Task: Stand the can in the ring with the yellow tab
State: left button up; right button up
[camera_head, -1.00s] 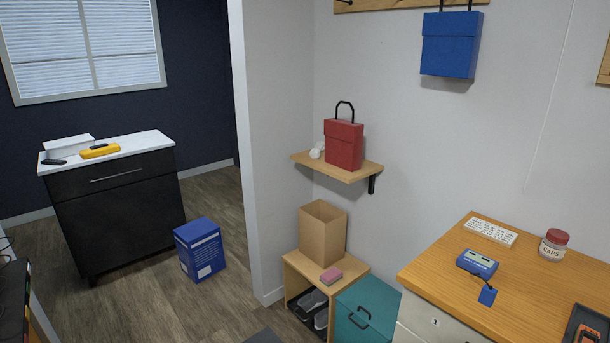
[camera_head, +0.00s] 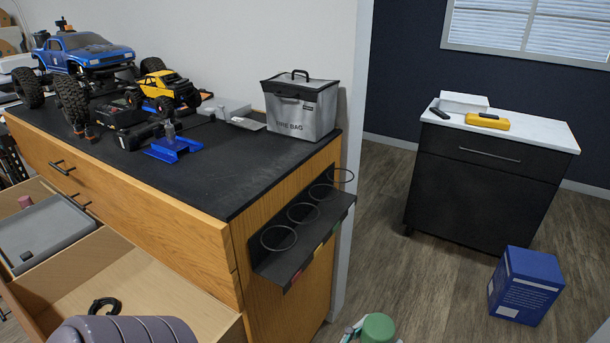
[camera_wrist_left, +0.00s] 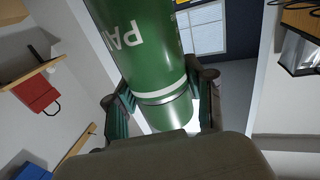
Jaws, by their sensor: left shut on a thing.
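My left gripper (camera_wrist_left: 162,98) is shut on a green can (camera_wrist_left: 135,45) with white lettering and a pale band, seen large in the left wrist view. The can's green top also shows at the bottom edge of the head view (camera_head: 378,328); the rest is cut off there. The rings look empty. My right gripper is not in view.
The cabinet's black top (camera_head: 210,170) carries a silver fire bag (camera_head: 301,108), a blue truck (camera_head: 90,52) and a yellow truck (camera_head: 168,88). Drawers stand open at lower left. A blue box (camera_head: 525,286) stands on the floor, with free floor right of the rack.

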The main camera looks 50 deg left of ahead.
aim_at(302, 238)
jog(key=i+j, duration=0.1)
jog(key=i, duration=1.8)
jog(key=i+u, duration=0.15)
jog(key=u, duration=0.3)
jog(key=i+u, duration=0.1)
jog(key=u, duration=0.3)
jog(key=i+l+u, duration=0.1)
jog(key=u, duration=0.35)
jog(key=i+l+u, duration=0.1)
jog(key=u, duration=0.35)
jog(key=l+u, duration=0.1)
jog(key=u, duration=2.2)
